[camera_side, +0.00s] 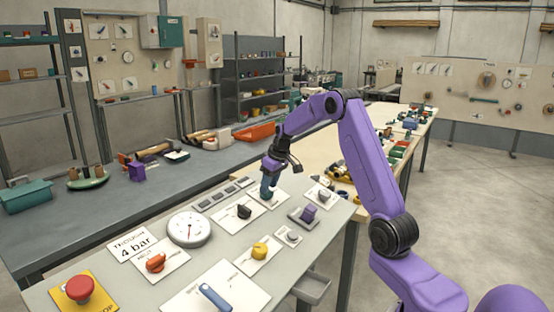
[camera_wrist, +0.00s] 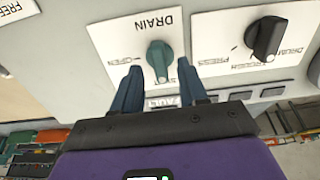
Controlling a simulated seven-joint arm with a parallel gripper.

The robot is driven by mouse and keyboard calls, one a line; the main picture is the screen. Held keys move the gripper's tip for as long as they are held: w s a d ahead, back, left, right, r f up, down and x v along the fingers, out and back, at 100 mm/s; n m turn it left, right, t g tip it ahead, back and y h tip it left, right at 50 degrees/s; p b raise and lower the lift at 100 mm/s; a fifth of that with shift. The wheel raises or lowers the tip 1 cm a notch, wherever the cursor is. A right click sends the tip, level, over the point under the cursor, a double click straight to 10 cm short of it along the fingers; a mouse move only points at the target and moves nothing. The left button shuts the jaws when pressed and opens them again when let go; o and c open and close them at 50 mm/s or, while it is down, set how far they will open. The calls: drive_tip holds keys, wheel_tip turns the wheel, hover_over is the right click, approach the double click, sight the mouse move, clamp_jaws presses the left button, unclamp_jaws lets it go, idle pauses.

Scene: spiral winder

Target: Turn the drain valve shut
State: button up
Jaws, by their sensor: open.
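The drain valve is a teal knob (camera_wrist: 160,56) on a white plate marked DRAIN (camera_wrist: 112,38). The label is upside down in the wrist view. The knob's white mark points down in that view, between the two words. My gripper (camera_wrist: 159,70) is open, its blue fingertips on either side of the knob's lower part, with gaps showing. In the side view my gripper (camera_side: 268,181) points down over the drain plate (camera_side: 277,197); the fingers and knob blend there, so contact is unclear.
A black knob (camera_wrist: 265,38) on its own plate is close beside the drain plate. A dial gauge (camera_side: 189,229), an orange knob (camera_side: 155,262), a yellow knob (camera_side: 260,251), a purple knob (camera_side: 309,213) and a red button (camera_side: 79,288) are on the same grey panel.

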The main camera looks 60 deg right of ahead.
drive_tip(key=v, duration=1.5)
drive_tip(key=shift+r, duration=0.2)
drive_tip(key=shift+s, duration=0.1)
drive_tip(key=s+a+f+n+g+y, duration=0.1)
drive_tip(key=a, duration=0.7)
drive_tip(key=s+a+f+n, duration=0.1)
drive_tip(key=a+n, duration=0.1)
drive_tip(key=a, duration=0.5)
drive_tip(key=s+a+f+n+g, duration=0.1)
drive_tip(key=s+a+f+n, duration=0.1)
drive_tip(key=s+a, duration=0.5)
drive_tip(key=s+a+f+n+g, duration=0.1)
drive_tip(key=s+a+f+n, duration=0.1)
drive_tip(key=s+a, duration=0.45)
drive_tip(key=s+a+f+n, duration=0.1)
drive_tip(key=s+f+n, duration=0.1)
drive_tip(key=s, duration=0.7)
drive_tip(key=s+a+f+n, duration=0.2)
drive_tip(key=s+f+n, duration=0.1)
drive_tip(key=s, duration=0.6)
drive_tip(key=shift+s+a+f+h, duration=0.15)
drive_tip(key=shift+s+f+h, duration=0.15)
drive_tip(key=shift+f, duration=0.1)
